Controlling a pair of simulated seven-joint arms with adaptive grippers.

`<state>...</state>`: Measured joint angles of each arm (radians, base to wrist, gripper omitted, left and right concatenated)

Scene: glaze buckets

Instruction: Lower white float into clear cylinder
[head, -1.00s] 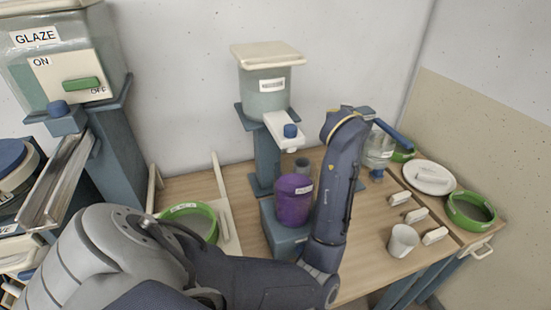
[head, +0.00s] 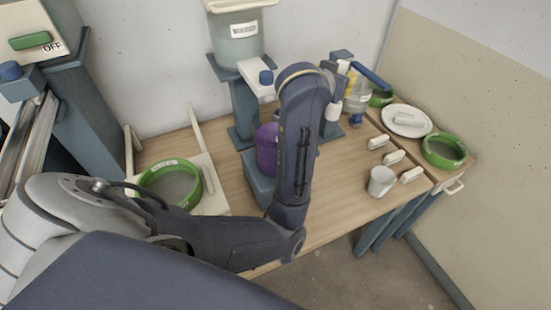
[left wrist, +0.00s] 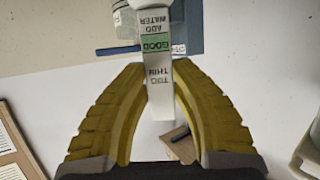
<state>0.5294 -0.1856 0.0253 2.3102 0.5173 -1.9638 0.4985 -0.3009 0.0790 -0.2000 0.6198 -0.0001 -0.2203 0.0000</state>
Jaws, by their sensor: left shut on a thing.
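The white float (left wrist: 159,80) has a flat stem marked ADD WATER, GOOD in green and TOO THIN. It stands between the yellow fingers of my left gripper (left wrist: 160,100) in the left wrist view, shut on the stem. In the head view, the float's white lower end (head: 335,108) hangs just left of the clear cylinder (head: 362,101), looking nearly upright. My left gripper's yellow fingers (head: 352,82) overlap the cylinder's upper part there, so their depth gap is unclear. A blue tap (head: 356,120) sits at the cylinder's foot. My right gripper is out of view.
A purple container (head: 266,150) stands on a blue-grey stand, partly behind my arm. A white cup (head: 381,181), several white blocks, a white lid (head: 407,120) and green-rimmed sieves (head: 444,151) lie to the right. A blue bar (head: 370,77) crosses near the cylinder's top.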

